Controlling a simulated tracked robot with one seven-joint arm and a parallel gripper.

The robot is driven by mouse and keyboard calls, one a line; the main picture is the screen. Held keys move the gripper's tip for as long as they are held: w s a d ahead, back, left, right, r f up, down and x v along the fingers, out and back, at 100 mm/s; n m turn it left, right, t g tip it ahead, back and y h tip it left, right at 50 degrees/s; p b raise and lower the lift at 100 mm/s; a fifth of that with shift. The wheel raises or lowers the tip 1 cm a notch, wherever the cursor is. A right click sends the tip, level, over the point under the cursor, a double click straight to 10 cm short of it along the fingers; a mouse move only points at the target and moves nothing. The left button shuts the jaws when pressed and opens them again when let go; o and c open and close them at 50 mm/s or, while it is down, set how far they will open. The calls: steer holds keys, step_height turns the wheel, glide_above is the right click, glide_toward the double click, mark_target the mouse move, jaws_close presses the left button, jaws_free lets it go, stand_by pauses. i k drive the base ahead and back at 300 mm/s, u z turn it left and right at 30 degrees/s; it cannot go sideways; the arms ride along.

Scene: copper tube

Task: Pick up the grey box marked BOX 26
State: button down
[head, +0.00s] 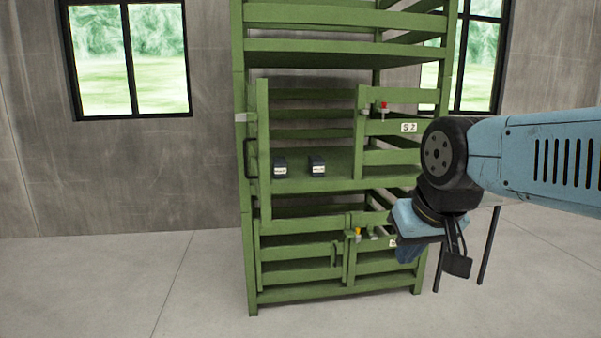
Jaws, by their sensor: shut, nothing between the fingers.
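Two small dark grey boxes with white labels stand on the middle shelf of the green rack, a left box (280,166) and a right box (317,165), with a gap between them. The label print is too small to read, so I cannot tell which one is BOX 26. My gripper (408,252) is at the end of my blue arm, in front of the rack's lower right part, lower than the boxes and to their right. It is shut, empty and well apart from both boxes.
The green rack (340,56) has an open left door (263,150) beside the boxes. A right gate (385,158) with a red-topped latch (384,108) and an S2 sign covers that side. The lower doors (303,262) look closed. Floor (120,285) on the left is clear.

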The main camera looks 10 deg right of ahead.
mark_target(279, 163)
steer(key=z, duration=0.05)
steer(key=i, duration=1)
steer(key=u, duration=0.1)
